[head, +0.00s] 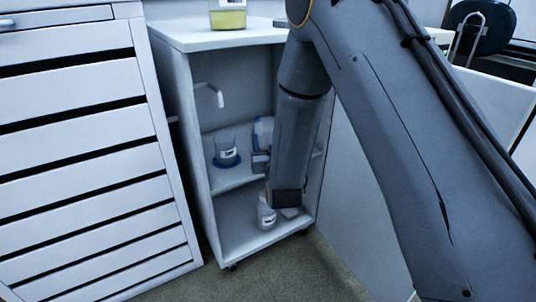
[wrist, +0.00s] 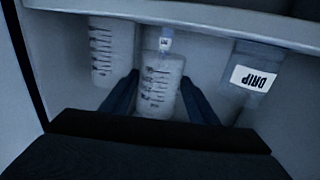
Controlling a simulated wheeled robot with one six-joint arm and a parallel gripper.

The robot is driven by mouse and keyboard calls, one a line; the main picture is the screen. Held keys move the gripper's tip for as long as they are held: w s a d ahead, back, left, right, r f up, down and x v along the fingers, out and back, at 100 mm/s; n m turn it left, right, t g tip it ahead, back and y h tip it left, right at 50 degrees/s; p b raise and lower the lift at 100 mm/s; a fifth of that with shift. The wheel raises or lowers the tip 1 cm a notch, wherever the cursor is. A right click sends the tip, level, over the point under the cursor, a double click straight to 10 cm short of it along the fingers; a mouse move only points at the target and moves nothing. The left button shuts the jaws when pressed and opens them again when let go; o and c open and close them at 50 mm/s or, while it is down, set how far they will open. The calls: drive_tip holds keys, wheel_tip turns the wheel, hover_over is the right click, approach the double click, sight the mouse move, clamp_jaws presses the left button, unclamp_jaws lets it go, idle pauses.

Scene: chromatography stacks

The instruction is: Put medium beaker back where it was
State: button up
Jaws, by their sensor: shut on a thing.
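A clear graduated vessel (wrist: 160,88), which I take to be the medium beaker, stands between the two dark fingers of my gripper (wrist: 160,100) in the wrist view. The fingers are closed against its sides. A small label shows at its upper end in that picture. In the head view my gripper is at the open shelf cabinet (head: 203,165), mostly hidden behind my own arm. I cannot tell whether the beaker touches a shelf.
A blue-based beaker (head: 226,150) stands on the middle shelf. A white bottle (head: 266,212) is below. A drawer cabinet (head: 80,120) borders the left.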

drive_tip(key=shift+f+b, duration=0.65)
drive_tip(key=shift+f, duration=1.15)
drive_tip(key=shift+f, duration=0.15)
drive_tip(key=o, duration=1.2)
drive_tip(key=shift+o, duration=0.2)
